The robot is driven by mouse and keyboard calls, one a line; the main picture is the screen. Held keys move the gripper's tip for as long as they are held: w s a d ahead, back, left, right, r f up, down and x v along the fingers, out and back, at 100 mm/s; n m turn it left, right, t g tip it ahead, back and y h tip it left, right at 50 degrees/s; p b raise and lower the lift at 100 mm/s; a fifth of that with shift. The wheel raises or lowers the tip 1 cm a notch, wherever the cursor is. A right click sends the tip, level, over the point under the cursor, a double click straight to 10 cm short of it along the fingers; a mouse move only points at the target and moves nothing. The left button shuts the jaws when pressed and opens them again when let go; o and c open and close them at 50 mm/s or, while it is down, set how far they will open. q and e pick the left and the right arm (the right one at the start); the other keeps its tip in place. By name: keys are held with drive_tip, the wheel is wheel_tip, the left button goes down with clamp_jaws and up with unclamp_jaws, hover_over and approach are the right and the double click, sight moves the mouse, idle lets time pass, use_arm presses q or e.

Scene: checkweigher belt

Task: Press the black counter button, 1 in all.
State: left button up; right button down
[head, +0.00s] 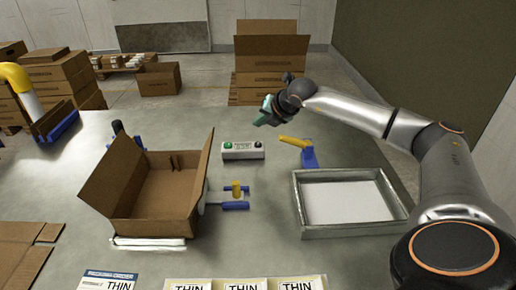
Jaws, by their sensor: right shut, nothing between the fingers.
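My right gripper (262,121) is shut and empty. In the picture it lies just above the white box, near the black button, with a visible gap between them. Its exact height over the table is hard to tell. My left gripper is not in view.
An open carton (150,205) stands to the left of the box. A blue and yellow clamp (307,154) is close on the right, and a metal-rimmed tray (298,205) lies to the lower right. Labels marked THIN (243,287) lie at the front edge.

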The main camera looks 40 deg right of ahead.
sight(260, 146)
wheel_tip(260, 146, down, 4)
drive_tip(key=shift+b, duration=1.2)
drive_tip(key=shift+f+b, duration=0.4)
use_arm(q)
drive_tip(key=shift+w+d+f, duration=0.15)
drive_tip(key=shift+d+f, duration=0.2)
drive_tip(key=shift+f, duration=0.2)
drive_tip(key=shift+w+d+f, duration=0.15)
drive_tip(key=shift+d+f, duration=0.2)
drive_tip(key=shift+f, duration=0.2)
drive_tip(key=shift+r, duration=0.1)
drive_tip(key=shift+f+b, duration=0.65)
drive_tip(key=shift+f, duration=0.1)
use_arm(e)
drive_tip(key=shift+f, duration=0.4)
